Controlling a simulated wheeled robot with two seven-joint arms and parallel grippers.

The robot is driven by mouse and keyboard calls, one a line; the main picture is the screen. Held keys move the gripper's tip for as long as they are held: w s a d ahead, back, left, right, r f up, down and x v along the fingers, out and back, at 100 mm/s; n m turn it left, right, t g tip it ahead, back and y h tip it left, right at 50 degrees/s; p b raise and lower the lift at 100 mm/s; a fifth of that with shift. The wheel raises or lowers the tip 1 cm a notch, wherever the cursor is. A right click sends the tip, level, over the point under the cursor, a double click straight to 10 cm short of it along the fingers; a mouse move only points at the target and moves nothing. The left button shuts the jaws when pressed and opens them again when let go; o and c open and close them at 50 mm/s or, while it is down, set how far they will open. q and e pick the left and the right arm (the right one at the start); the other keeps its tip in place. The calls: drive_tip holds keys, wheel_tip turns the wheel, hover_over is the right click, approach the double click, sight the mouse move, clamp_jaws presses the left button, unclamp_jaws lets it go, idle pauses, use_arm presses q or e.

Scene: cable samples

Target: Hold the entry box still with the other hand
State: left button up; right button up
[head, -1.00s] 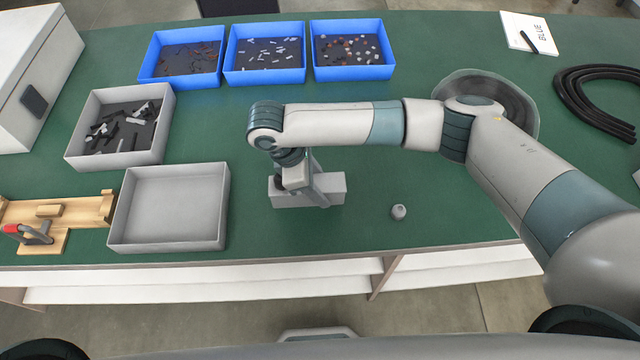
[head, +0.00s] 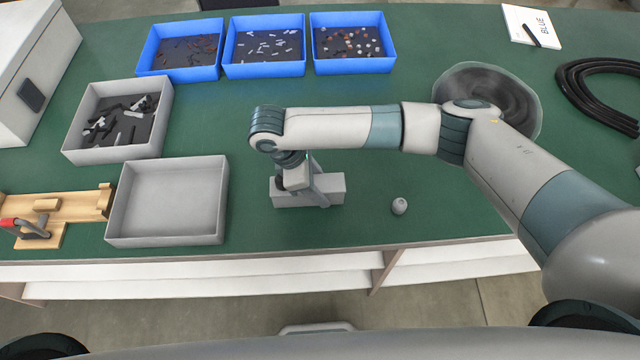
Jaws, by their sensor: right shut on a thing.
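The entry box is a grey rectangular block (head: 331,188) on the green table, in the middle near the front edge in the head view. My right gripper (head: 309,192) comes down on it from above and is shut on it. The wrist and fingers hide part of the box. My left gripper is not in view.
An empty grey tray (head: 113,215) and a tray of dark parts (head: 72,150) stand left. Three blue bins (head: 265,71) line the back. A wooden fixture with a red-handled clamp (head: 75,207) lies far left. Coiled black cable (head: 590,95) lies right. The table's front is clear around the box.

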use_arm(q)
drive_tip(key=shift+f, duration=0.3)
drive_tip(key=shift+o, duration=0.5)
